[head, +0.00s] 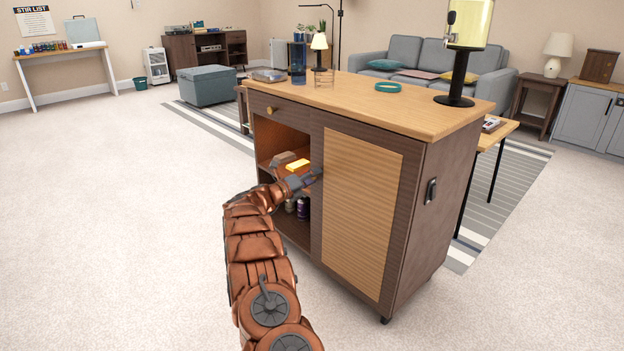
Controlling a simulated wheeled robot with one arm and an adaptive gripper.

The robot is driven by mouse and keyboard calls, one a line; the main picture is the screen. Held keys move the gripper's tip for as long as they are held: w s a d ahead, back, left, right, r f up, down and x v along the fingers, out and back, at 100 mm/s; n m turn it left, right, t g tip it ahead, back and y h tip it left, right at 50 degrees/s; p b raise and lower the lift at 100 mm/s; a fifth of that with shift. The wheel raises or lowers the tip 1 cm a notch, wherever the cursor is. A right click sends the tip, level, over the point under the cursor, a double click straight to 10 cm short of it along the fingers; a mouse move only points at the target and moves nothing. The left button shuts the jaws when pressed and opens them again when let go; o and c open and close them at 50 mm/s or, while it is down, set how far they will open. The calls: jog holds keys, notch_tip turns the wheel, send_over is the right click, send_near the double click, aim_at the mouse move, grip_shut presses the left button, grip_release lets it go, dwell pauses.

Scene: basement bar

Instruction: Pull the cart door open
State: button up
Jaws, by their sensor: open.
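The cart (440,118) is a dark wood cabinet with a light wood top. Its door (362,205) is the right front part, a dark frame around a light ribbed panel, and it looks flush with the front. The cart's left side is an open compartment (268,140) with a shelf. My gripper (314,175) is open at the door's left edge, in front of the open compartment. Its fingertips are dark and small; I cannot tell whether they touch the door. No door handle shows; the gripper may hide it.
A drawer with a round knob (271,110) sits above the compartment. Cans (302,207) stand low inside. The carpet (130,220) left of the cart is clear.

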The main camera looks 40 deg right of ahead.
grip_shut()
dwell(0.3)
dwell(0.3)
